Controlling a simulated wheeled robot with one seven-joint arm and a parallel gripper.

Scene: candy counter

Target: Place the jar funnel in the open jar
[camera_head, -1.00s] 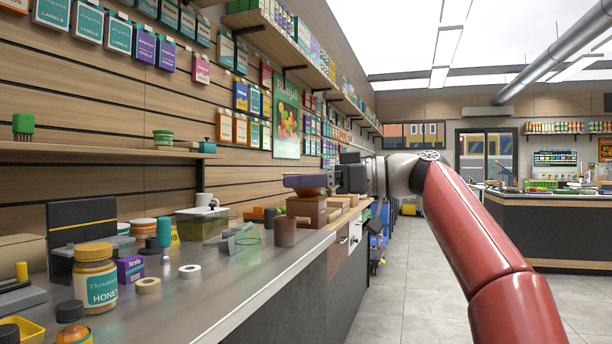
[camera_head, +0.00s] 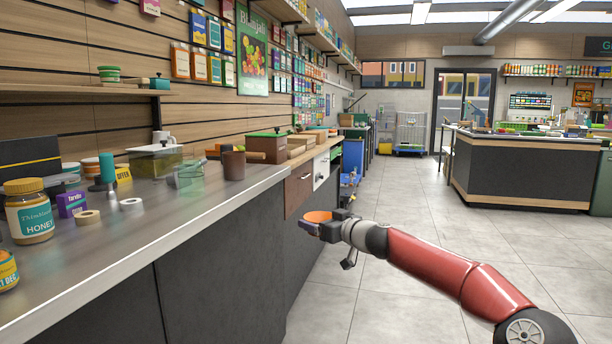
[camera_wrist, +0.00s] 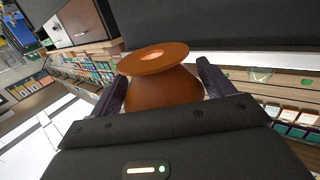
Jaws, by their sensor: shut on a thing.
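The jar funnel (camera_head: 318,216) is orange-brown with a wide round rim. My gripper (camera_head: 312,226) is shut on it, out over the aisle in front of the counter and below the counter top. A small greenish shape in the wrist view (camera_wrist: 260,74) may be the same jar.
The grey counter (camera_head: 150,235) runs along the left. The aisle floor (camera_head: 420,220) is open.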

